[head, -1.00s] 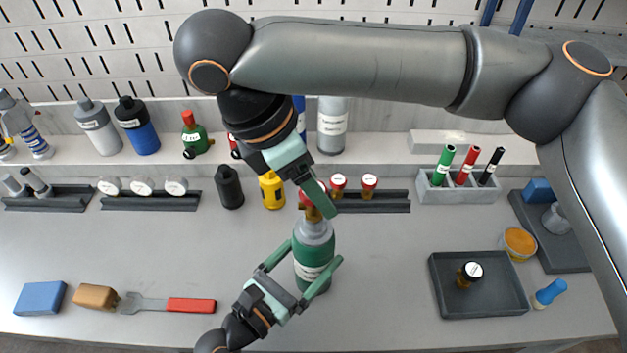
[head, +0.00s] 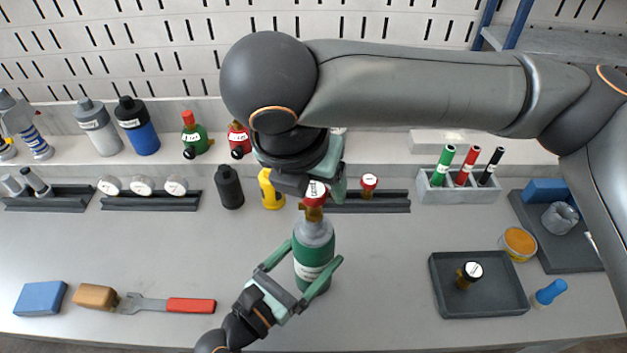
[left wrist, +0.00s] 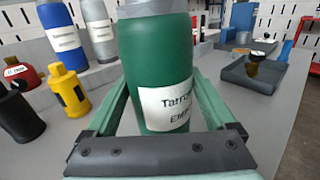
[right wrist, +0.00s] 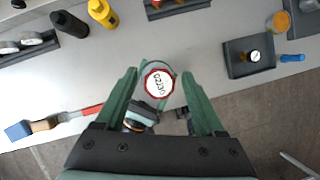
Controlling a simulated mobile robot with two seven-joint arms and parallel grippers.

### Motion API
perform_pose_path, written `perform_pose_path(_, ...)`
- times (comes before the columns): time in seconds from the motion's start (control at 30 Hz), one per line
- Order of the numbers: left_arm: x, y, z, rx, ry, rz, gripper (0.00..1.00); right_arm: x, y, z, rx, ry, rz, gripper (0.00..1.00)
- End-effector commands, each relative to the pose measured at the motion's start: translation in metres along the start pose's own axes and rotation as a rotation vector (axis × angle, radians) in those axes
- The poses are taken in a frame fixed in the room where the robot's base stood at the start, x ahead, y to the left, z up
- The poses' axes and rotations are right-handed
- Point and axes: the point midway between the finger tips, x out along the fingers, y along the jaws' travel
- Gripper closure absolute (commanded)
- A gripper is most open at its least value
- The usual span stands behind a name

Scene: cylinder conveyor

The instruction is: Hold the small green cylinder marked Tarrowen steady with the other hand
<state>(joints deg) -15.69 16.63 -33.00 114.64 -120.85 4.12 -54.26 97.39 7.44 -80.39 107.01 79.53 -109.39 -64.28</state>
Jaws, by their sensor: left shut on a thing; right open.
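The small green cylinder (head: 312,262) stands upright on the bench, with a grey shoulder, a brass valve (head: 313,213) and a red-rimmed cap (head: 315,190) on top. Its white label, reading "Tarr…", shows in the left wrist view (left wrist: 166,106). My left gripper (head: 316,250) is shut on the cylinder's body, one finger on each side. My right gripper (head: 322,180) is open above the cylinder, near the cap. In the right wrist view the cap (right wrist: 158,84) lies between its spread fingers (right wrist: 159,75); I cannot tell whether they touch it.
A grey tray (head: 447,303) with a small capped fitting (head: 467,274) is at the right. A black bottle (head: 229,187) and a yellow one (head: 271,189) stand behind the cylinder. A red-handled tool (head: 190,305) lies at the left. The bench between cylinder and tray is clear.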

Motion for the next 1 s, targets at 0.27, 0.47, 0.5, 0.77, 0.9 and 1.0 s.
perform_pose_path(0.27,0.0,-0.0001,-0.0001,-0.001,0.0,0.0,0.78,0.0,0.0002,-0.0001,-0.164,-0.001,0.071,0.29)
perform_pose_path(0.47,0.0,-0.0001,-0.0001,0.0,0.0,0.0,0.78,0.0,0.0003,-0.0001,-0.163,-0.001,0.07,0.29)
perform_pose_path(0.5,0.0,-0.0001,-0.0001,0.0,0.0,0.0,0.78,0.0001,0.0002,0.0,-0.168,-0.001,0.072,0.29)
perform_pose_path(0.77,0.0,0.0,-0.0001,0.0,0.0,0.0,0.78,0.0005,-0.0008,0.0004,-0.415,-0.002,0.18,0.29)
perform_pose_path(0.9,0.0,0.0,-0.0001,0.0,0.0,0.0,0.78,0.0005,-0.0007,0.0005,-0.562,-0.005,0.242,0.29)
perform_pose_path(1.0,0.0,0.0,-0.0001,0.0,0.0,0.0,0.78,0.0001,0.0,0.0,-0.623,-0.005,0.268,0.29)
